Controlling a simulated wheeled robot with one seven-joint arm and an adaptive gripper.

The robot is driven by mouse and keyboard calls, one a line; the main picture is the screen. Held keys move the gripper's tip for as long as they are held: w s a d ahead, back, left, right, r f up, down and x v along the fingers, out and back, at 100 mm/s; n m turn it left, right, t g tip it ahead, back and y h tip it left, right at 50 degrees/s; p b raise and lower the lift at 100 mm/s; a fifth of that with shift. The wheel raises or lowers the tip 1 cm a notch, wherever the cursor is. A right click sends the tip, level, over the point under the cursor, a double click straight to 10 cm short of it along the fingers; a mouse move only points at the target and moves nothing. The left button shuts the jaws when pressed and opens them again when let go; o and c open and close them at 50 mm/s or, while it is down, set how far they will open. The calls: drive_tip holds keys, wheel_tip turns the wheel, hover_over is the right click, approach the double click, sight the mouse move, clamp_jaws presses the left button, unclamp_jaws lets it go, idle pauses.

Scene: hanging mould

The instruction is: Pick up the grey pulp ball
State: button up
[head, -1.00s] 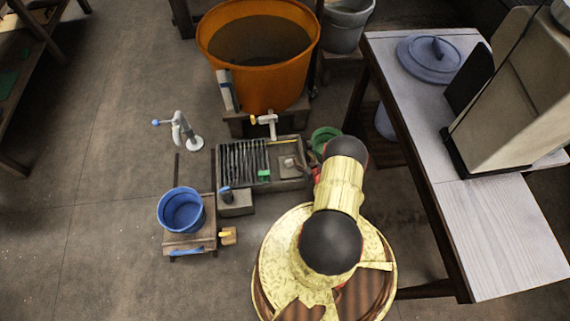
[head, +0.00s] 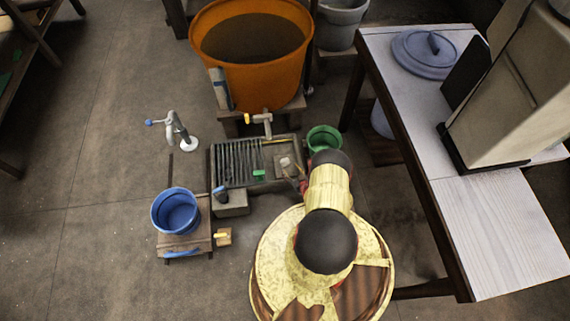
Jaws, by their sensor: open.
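A small pale grey lump (head: 285,162), which looks like the pulp ball, sits at the right end of the slatted drain tray (head: 240,163) in the head view. It is too small to make out its shape clearly. My gripper (head: 293,174) is just right of and nearer than the lump, low over the tray's right end. It is open, small and dark, and partly hidden by my own yellow and black arm. I cannot tell whether its fingers reach around the lump or touch it.
An orange tub (head: 250,80) with a tap stands behind the tray. A green bucket (head: 323,138) is at the tray's right. A blue bucket (head: 176,211) stands on a low wooden stand at left. A white-topped table (head: 480,220) fills the right side.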

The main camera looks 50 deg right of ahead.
sight(287, 163)
drive_tip(key=b+x, duration=0.2)
drive_tip(key=x, duration=0.3)
drive_tip(key=shift+w+d+f, duration=0.1)
drive_tip(key=shift+w+f, duration=0.05)
drive_tip(key=shift+w, duration=0.1)
drive_tip(key=shift+c, duration=0.2)
drive_tip(key=c, duration=1.1)
drive_tip(key=shift+c, duration=0.6)
